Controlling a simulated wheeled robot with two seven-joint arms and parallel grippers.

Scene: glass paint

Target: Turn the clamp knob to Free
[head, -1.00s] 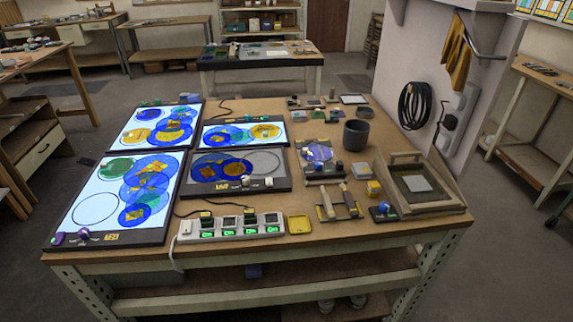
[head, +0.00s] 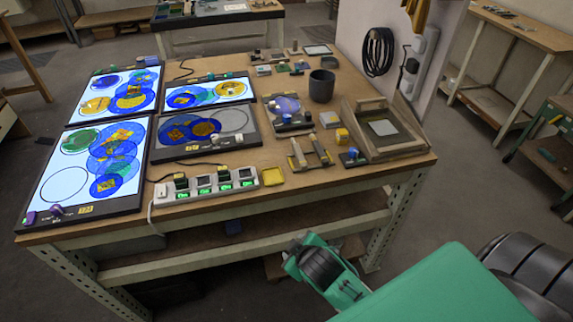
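A dark fixture (head: 288,127) holding a round purplish glass piece stands right of the middle of the workbench, with a small pale knob (head: 313,117) at its right side. A small dark block with a blue knob (head: 352,153) sits near the bench's front right edge. I cannot tell which of these is the clamp knob, and no Free marking is readable at this size. My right arm, green and dark, comes in at the lower right, in front of the bench. My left gripper is out of view.
Light panels (head: 62,187) with coloured glass discs cover the bench's left; one panel (head: 205,153) is dark.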

